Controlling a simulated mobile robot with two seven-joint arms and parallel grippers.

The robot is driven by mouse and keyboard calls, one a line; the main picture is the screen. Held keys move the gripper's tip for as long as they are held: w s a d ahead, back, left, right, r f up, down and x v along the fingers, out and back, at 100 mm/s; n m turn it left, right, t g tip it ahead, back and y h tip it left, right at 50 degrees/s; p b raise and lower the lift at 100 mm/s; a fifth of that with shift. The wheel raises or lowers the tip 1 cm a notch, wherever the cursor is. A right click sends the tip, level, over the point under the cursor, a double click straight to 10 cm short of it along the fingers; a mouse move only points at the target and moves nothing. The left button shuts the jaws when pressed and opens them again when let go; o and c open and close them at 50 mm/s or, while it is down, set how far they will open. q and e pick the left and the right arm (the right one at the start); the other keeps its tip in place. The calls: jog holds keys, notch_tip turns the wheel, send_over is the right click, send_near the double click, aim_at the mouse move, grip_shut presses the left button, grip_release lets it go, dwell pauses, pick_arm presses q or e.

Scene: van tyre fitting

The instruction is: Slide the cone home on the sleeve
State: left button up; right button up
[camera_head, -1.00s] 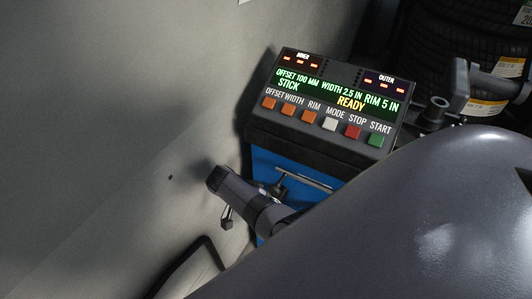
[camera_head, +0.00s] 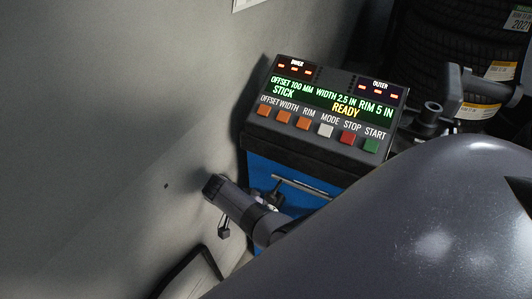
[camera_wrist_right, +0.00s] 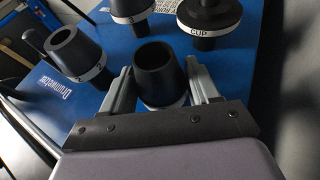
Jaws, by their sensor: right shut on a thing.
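In the right wrist view my right gripper (camera_wrist_right: 162,92) is shut on a black hollow cone (camera_wrist_right: 155,62) with a pale band at its lower edge. A finger lies on each side of it, and its round open end faces the camera. The cone stands out over a blue surface; what is under it is hidden. Another black cone marked 2 (camera_wrist_right: 72,50) stands to the left of it. I cannot pick out the sleeve with certainty in either view. My left gripper is not seen.
A cone marked 3 (camera_wrist_right: 133,8) and a piece marked CUP (camera_wrist_right: 208,18) stand behind. The head view shows a lit control panel (camera_head: 325,105), a dark cylinder (camera_head: 240,205), stacked tyres (camera_head: 445,45) and a large grey rounded shape (camera_head: 400,220) covering the lower right.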

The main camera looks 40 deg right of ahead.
jog(key=shift+a, duration=0.15)
jog(key=shift+s+a+p, duration=0.25)
jog(key=shift+s+a, duration=0.1)
jog(key=shift+a, duration=0.35)
jog(key=shift+s+a+p, duration=0.2)
jog(key=shift+s+a, duration=0.1)
jog(key=shift+a, duration=0.7)
jog(key=shift+c, duration=1.2)
jog(key=shift+s+a, duration=0.1)
